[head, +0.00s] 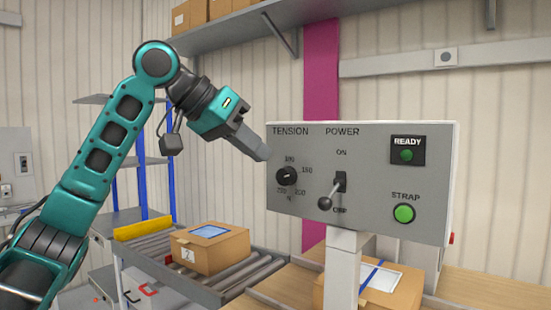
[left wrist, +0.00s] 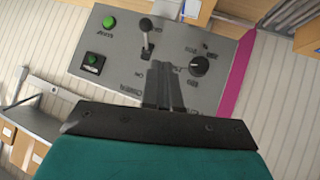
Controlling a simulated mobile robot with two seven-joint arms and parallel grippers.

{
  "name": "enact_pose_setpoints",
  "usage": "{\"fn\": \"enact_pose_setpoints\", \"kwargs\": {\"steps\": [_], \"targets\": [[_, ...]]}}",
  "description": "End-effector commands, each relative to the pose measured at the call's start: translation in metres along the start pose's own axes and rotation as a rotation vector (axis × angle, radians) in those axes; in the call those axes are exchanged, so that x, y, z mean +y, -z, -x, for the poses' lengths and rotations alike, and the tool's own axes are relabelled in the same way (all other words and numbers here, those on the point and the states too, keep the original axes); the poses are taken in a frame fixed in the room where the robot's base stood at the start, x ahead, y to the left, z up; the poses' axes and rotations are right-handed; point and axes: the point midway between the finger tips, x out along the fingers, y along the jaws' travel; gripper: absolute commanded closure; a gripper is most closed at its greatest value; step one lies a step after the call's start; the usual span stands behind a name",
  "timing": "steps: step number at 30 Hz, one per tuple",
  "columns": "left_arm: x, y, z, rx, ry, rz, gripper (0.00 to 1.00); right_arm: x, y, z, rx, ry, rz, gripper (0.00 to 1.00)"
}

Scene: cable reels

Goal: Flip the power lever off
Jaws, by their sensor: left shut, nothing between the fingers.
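The power lever (head: 326,202) is a short metal stick with a round grey knob on the grey control panel (head: 385,165). It is tilted down from its slot, with the knob beside the OFF label and away from ON. In the left wrist view the panel is upside down, and the lever (left wrist: 147,30) points to the picture's top. My left gripper (head: 263,153) is shut and empty at the panel's upper left, near the TENSION label. Its fingers also show in the left wrist view (left wrist: 161,75), apart from the lever. My right gripper is not in view.
The panel also bears a black tension knob (head: 287,176), a green READY lamp (head: 407,155) and a green STRAP button (head: 404,213). Below are a roller conveyor with a cardboard box (head: 210,247) and another box (head: 375,288) behind the panel's post (head: 342,270).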

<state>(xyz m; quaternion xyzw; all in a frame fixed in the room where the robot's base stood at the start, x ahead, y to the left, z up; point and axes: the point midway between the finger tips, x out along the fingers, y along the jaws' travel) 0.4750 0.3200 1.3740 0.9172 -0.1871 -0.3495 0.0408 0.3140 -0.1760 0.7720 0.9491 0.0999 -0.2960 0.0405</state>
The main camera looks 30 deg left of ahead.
Motion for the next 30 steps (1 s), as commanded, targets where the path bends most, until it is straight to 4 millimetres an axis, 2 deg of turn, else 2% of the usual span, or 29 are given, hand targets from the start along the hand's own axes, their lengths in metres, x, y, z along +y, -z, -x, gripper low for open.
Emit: {"fn": "enact_pose_setpoints", "kwargs": {"steps": [3, 9, 27, 30], "targets": [[-0.001, -0.006, 0.020, 0.003, 0.001, 0.000, 1.00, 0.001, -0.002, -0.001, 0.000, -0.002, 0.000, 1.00], [-0.001, -0.011, 0.035, 0.001, 0.000, 0.000, 1.00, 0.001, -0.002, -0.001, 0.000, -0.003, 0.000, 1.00], [-0.001, -0.012, 0.036, 0.000, 0.000, 0.000, 1.00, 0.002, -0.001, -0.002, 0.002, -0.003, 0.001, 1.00], [-0.001, -0.012, 0.026, -0.003, -0.002, 0.000, 1.00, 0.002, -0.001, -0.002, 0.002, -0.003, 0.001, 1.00]]}}
